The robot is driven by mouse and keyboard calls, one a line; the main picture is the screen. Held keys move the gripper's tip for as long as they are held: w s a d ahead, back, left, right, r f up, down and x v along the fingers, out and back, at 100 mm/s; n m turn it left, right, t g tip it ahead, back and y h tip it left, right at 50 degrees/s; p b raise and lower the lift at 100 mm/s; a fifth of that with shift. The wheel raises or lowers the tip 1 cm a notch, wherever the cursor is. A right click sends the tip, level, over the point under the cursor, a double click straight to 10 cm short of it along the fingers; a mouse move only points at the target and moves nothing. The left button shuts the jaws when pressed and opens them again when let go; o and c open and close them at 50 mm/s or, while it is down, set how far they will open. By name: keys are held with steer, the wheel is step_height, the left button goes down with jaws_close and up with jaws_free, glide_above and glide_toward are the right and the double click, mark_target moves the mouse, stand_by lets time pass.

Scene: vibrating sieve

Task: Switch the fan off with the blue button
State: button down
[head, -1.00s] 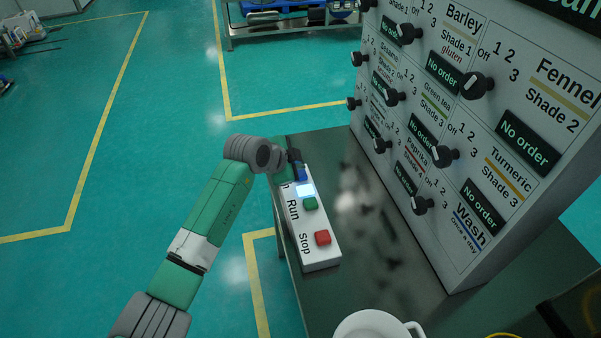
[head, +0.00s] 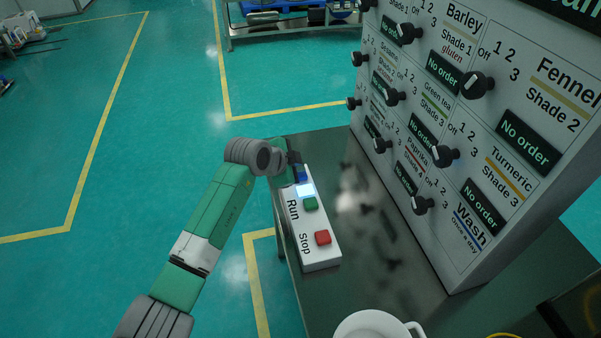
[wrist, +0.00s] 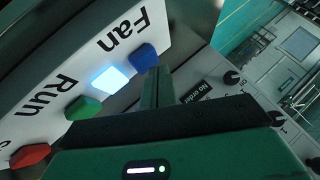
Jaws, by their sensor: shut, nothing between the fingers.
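The control box (head: 321,256) stands on the table's left edge, with "Run" and "Stop" labels in the head view. The wrist view shows its "Fan" label beside the blue button (wrist: 145,58). In the head view, the blue button (head: 301,174) is partly hidden by my gripper (head: 297,165). My gripper (wrist: 156,82) is shut and empty, its fingers right beside the blue button in the wrist view. I cannot tell whether they touch it. A lamp (wrist: 109,80) beside the blue button glows bright bluish white. The fan itself is not identifiable.
On the same box are a green button (head: 310,203) and a red button (head: 322,237). A panel with black knobs (head: 478,85) stands on the right. A white cup (head: 370,325) is at the table's front. The table (head: 375,235) between is clear.

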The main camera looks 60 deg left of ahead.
steer(key=shift+f, duration=0.5)
stand_by(0.3)
steer(key=shift+r, duration=0.1)
steer(key=shift+r+p, duration=0.6)
steer(key=shift+r, duration=0.25)
steer(key=shift+r, duration=0.1)
step_height(320, 180, up, 5)
steer(key=p, duration=0.4)
stand_by(0.8)
